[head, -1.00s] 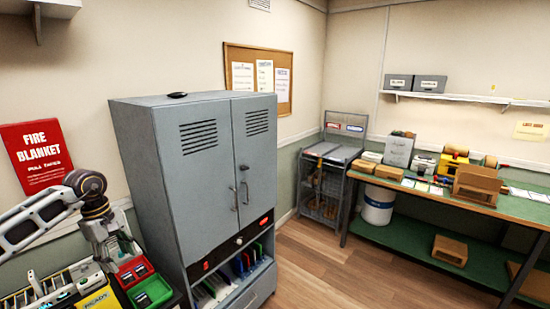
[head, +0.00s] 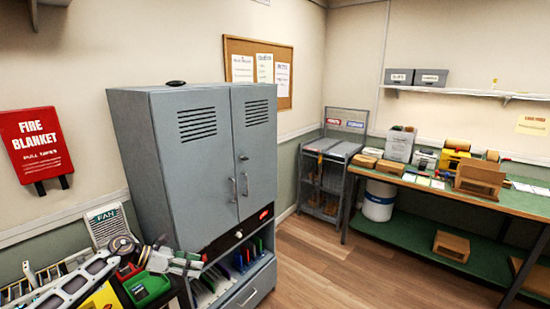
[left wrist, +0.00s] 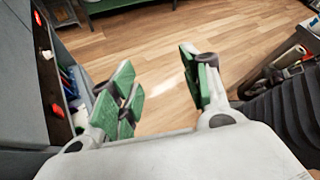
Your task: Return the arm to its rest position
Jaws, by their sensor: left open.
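My left arm comes in low from the left in the head view. My left gripper (head: 184,262) is beyond the red and green trays, in front of the cabinet's lower left corner. In the left wrist view the left gripper (left wrist: 160,88) has its green-padded fingers spread wide, with only wooden floor visible between them. It holds nothing. My right arm and gripper are not in view.
The grey cabinet (head: 190,165) stands close to my gripper, with a slotted shelf (head: 222,288) below its doors. A green tray (head: 148,288) and a yellow sign (head: 103,298) lie under the arm. Open wooden floor (head: 310,265) is to the right.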

